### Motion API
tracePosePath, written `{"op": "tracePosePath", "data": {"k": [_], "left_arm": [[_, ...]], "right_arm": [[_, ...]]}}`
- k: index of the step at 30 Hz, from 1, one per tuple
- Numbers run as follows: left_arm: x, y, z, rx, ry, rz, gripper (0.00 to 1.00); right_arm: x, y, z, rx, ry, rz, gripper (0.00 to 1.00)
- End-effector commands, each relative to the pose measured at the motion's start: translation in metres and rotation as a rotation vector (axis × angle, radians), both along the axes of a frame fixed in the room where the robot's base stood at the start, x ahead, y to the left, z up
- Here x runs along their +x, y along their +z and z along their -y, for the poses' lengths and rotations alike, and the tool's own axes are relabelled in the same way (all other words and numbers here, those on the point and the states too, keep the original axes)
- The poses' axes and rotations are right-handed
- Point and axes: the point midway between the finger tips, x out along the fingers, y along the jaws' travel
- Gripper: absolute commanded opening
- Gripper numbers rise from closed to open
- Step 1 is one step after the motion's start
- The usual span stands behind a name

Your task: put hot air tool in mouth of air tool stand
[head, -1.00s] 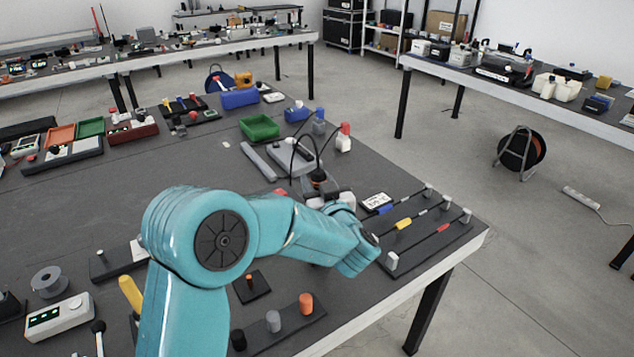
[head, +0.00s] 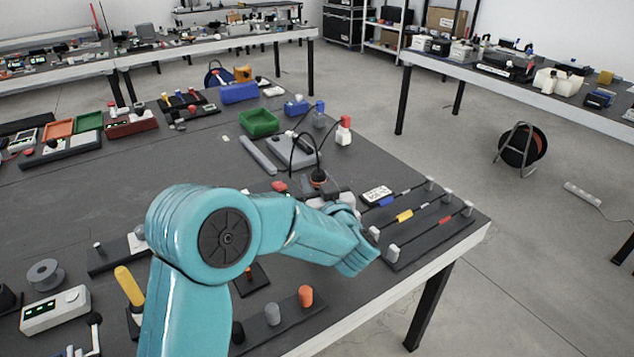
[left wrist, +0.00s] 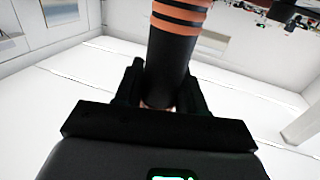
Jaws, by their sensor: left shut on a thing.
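My left gripper (head: 328,196) is shut on the hot air tool (head: 317,179), over the right part of the dark bench. In the left wrist view the tool is a black cylinder with orange bands (left wrist: 176,45), standing up between the fingers of the gripper (left wrist: 160,98). In the head view only its orange and black end shows, with a black cable arching over it. My arm and wrist hide the rest. I cannot tell the air tool stand for certain; a grey flat base (head: 290,156) lies behind the tool. My right gripper is not in view.
A rack with blue, yellow and red handled tools (head: 425,222) lies right of my wrist. A green tray (head: 259,122) and a red-capped white bottle (head: 344,132) stand behind. Pegs, one orange (head: 305,296), stand in front. The bench's middle left is fairly clear.

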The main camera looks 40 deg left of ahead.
Motion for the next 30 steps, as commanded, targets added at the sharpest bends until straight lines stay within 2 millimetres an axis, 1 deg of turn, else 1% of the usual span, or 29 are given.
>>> {"op": "tracePosePath", "data": {"k": [10,11,12,13,14,23,26,29,30], "left_arm": [[0.0,-0.009,0.0,0.001,0.0,0.001,0.13],[0.0,-0.009,0.0,0.002,0.0,0.001,0.43],[0.0,-0.008,0.0,0.001,0.0,0.002,0.56],[0.0,-0.008,0.0,0.001,0.0,0.002,0.66],[0.0,-0.008,0.0,0.0,0.0,0.001,0.69],[-0.001,-0.009,0.001,-0.001,-0.001,-0.001,0.69],[-0.006,-0.009,0.009,0.001,-0.002,0.001,0.69],[-0.018,-0.008,0.024,0.001,-0.004,0.001,0.69],[-0.023,-0.008,0.033,0.0,-0.006,0.0,0.69]], "right_arm": [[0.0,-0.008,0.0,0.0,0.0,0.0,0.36],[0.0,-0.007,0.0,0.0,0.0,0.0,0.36],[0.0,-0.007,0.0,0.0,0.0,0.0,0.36],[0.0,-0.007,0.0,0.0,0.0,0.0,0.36],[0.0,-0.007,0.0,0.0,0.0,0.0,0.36],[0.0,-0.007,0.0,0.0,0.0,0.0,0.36],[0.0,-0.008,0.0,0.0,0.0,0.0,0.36],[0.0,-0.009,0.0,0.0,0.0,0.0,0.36],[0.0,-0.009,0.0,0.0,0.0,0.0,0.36]]}}
